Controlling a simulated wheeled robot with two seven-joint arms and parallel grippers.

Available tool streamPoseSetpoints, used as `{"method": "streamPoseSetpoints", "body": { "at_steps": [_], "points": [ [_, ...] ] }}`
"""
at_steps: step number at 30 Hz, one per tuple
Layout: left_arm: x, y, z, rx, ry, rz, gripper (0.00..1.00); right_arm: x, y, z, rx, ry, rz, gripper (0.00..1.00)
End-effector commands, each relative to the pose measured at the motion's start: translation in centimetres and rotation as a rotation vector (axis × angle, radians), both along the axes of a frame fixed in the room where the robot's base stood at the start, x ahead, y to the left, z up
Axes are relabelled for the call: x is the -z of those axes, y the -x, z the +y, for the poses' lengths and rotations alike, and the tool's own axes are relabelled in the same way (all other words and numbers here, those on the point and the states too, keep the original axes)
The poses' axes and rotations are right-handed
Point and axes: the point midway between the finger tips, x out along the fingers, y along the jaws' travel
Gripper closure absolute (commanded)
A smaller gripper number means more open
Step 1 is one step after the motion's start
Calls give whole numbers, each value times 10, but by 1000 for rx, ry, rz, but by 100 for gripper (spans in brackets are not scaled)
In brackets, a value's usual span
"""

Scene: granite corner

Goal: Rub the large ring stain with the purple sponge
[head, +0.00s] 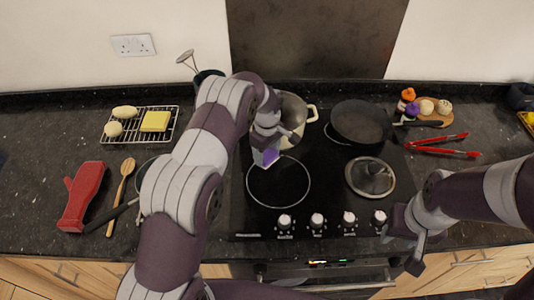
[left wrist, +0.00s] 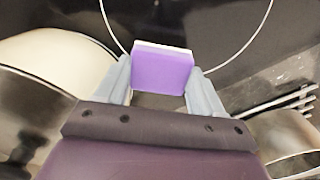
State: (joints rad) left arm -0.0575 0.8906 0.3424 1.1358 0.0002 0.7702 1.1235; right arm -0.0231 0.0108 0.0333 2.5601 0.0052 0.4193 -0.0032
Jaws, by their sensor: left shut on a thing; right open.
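The purple sponge (left wrist: 162,72) has a pale layer along its far edge. My left gripper (left wrist: 160,84) is shut on it, one finger on each side. In the head view a small part of the sponge (head: 271,157) shows under my left gripper (head: 265,150), at the upper edge of the large ring stain (head: 309,182). The stain is a thin pale ring on the black hob, and it also shows in the left wrist view (left wrist: 267,20). I cannot tell whether the sponge touches the hob. My right gripper (head: 402,250) is open and empty near the counter's front edge.
A cream pot (head: 296,110) stands just behind the left gripper. A dark frying pan (head: 361,122) and a glass lid (head: 370,177) are to the right. Knobs (head: 317,222) line the hob's front. Red tongs (head: 440,146) lie right; a red mitt (head: 82,195) and wooden spoon (head: 122,190) lie left.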

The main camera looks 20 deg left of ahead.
Motion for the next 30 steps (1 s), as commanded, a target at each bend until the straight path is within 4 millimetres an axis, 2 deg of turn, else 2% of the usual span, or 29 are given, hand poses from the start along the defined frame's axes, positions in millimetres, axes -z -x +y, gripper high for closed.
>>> {"method": "streamPoseSetpoints", "body": {
  "at_steps": [1, 6, 16, 25, 30],
  "points": [
    [-12, 0, 0, 0, 0, 0, 56, -10, 0, 0, 0, 0, 0, 57],
    [-34, 0, 0, 0, 0, -1, 56, -23, 0, 0, 0, 0, 0, 57],
    [-36, 0, 0, 0, 0, 0, 56, -22, 0, 0, 0, 0, 0, 57],
    [-66, 0, 0, 0, 0, 0, 56, -42, 0, 0, 0, 0, 0, 57],
    [-65, 0, 0, 0, 0, 0, 56, -40, 0, 0, 0, 0, 0, 57]
  ]
}}
